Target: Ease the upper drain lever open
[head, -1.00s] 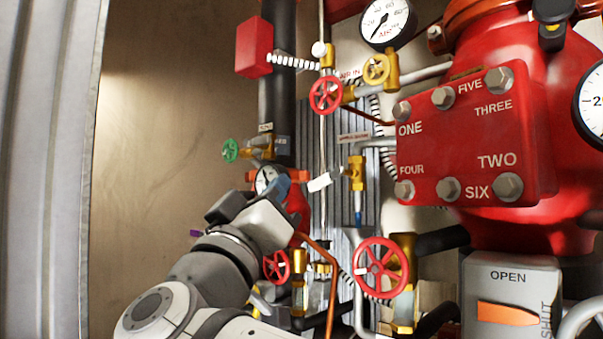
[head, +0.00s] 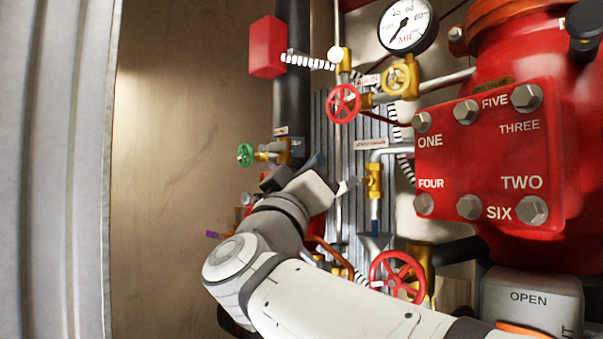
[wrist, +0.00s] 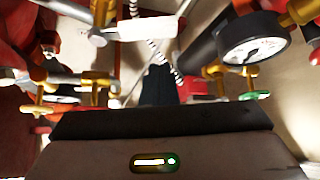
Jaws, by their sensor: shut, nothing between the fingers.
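A brass valve (head: 373,180) with a blue-tipped outlet stands right of my gripper in the head view. A pale lever (head: 346,187) reaches left from it; I take this as the upper drain lever, though no label confirms it. In the wrist view the pale lever (wrist: 148,28) runs across the top from a grey round pivot. My gripper (head: 314,163) is just left of the lever in the head view, partly hidden by its own body. In the wrist view its dark fingers (wrist: 159,86) are shut and empty, below the lever, with a visible gap between.
A red handwheel (head: 343,103) is above, and a larger red handwheel (head: 397,276) is below right. A green handwheel (head: 245,155) is at left. A gauge (wrist: 254,40) shows at upper right in the wrist view. The bare tan wall (head: 175,180) leaves room at left.

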